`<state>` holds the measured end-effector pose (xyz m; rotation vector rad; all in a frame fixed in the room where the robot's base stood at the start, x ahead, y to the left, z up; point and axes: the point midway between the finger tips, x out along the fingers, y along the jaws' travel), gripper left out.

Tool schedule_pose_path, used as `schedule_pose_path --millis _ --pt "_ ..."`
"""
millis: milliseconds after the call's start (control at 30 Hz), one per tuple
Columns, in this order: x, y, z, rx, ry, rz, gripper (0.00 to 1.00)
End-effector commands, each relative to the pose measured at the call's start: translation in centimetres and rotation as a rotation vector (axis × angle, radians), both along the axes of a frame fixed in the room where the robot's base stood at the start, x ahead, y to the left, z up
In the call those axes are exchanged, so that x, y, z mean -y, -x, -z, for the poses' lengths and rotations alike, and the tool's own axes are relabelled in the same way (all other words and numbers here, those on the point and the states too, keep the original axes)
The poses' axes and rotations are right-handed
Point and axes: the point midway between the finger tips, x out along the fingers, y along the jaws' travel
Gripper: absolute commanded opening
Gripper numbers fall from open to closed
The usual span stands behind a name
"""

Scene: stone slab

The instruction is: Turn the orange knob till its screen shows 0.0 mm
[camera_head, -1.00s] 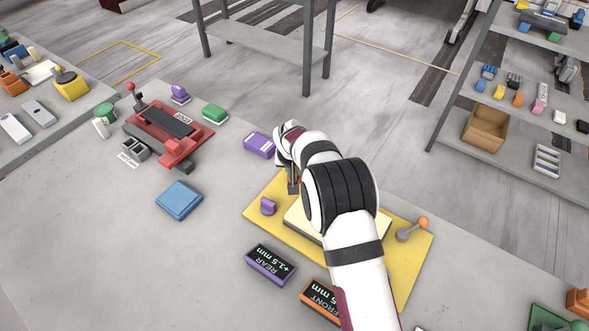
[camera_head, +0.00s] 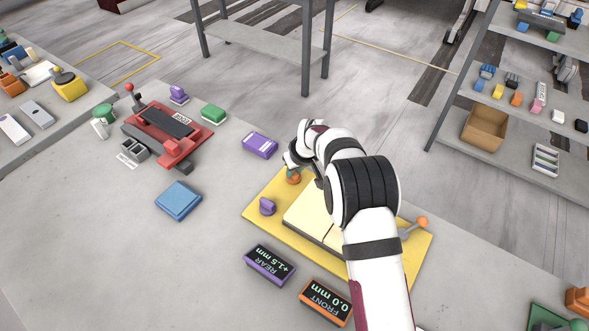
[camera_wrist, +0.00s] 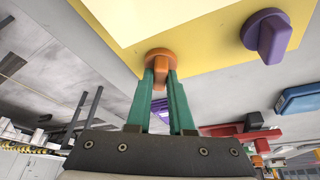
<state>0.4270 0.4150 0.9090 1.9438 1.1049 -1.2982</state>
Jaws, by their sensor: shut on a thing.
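The orange knob (camera_head: 293,178) stands at the back left of the yellow board (camera_head: 258,225). In the wrist view, the orange knob (camera_wrist: 161,55) has a raised grip bar between the two green fingers of my gripper (camera_wrist: 160,76), which is shut on it. In the head view, my wrist hides most of the fingers. The orange-framed screen (camera_head: 325,302), labelled FRONT, reads 0.0 mm. The purple-framed screen (camera_head: 269,264), labelled REAR, reads +1.5 mm. The purple knob (camera_head: 267,206) stands nearer on the same board and also shows in the wrist view (camera_wrist: 268,36).
A cream block (camera_head: 303,218) lies mid-board beside my arm. A lever with an orange ball (camera_head: 421,221) is at the board's right. A purple box (camera_head: 260,145) lies behind the board. A blue box (camera_head: 179,200) and a red device (camera_head: 167,134) stand left. The slab's front left is clear.

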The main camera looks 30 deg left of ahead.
Motion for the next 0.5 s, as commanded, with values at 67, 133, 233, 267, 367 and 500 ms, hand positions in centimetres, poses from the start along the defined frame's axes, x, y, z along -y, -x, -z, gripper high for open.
schedule_pose_path --millis 67,133,233,267,367,500 --pt "0.01 0.00 -0.02 -0.001 -0.001 -0.007 0.00" --pt "0.01 0.00 -0.02 -0.001 -0.001 -0.012 0.00" --pt "0.01 0.00 -0.03 -0.001 0.001 -0.014 0.00" --pt "0.02 0.00 -0.01 -0.001 0.001 -0.014 0.00" --pt "0.02 0.00 -0.01 -0.001 0.000 -0.013 0.00" --pt "0.02 0.00 -0.01 -0.001 0.000 -0.013 0.27"
